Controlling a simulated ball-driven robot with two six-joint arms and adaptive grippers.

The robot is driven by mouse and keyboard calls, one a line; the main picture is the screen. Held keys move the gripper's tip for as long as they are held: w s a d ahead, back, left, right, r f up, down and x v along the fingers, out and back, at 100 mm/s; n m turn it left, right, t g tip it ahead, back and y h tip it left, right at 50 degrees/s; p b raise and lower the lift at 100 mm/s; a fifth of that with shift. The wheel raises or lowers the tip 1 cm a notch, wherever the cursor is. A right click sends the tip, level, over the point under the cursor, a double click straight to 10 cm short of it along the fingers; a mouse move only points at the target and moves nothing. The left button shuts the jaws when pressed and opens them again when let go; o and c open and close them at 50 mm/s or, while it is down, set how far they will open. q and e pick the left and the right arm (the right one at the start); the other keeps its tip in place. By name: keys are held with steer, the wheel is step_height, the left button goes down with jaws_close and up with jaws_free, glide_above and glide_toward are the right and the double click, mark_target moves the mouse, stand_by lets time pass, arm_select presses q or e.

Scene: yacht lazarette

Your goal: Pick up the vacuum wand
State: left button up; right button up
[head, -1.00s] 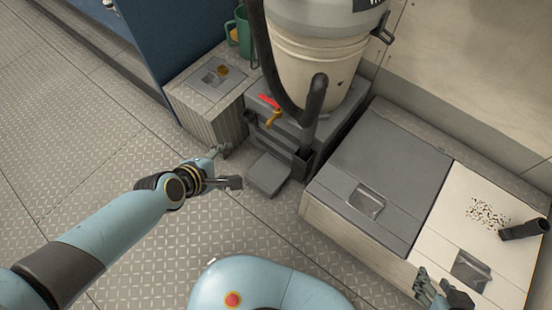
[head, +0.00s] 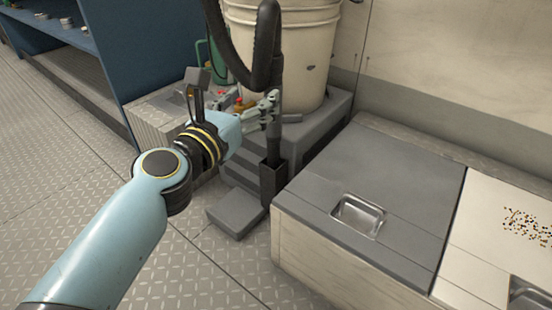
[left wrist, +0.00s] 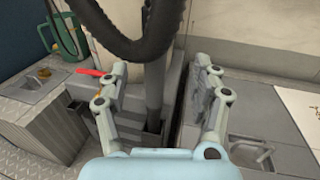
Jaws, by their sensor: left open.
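The vacuum wand (head: 275,140) is a dark upright tube, and its lower end sits in a black holder (head: 272,182) on the front of the grey vacuum base. A thick black hose (head: 262,45) curves above it. My left gripper (head: 268,108) is open and empty at the wand's upper part. In the left wrist view the wand (left wrist: 155,90) stands between the spread fingers of my left gripper (left wrist: 160,68), with space on both sides. My right gripper is out of view.
A cream bucket (head: 285,60) stands behind the wand. A locker with a grey lid (head: 380,180) is at right; its white neighbouring lid (head: 485,215) bears dark crumbs (head: 527,225). A small box with a green jug behind it is at left. A blue shelf (head: 95,50) stands farther left.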

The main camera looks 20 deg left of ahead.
mark_target(269, 81)
arm_select(q)
steer(key=w, duration=0.5)
steer(key=shift+d+r+p, duration=0.1)
steer(key=shift+d+p, duration=0.2)
steer(key=shift+p, duration=0.1)
steer(key=w, duration=0.5)
steer(key=shift+w, duration=0.4)
steer(key=c, duration=1.3)
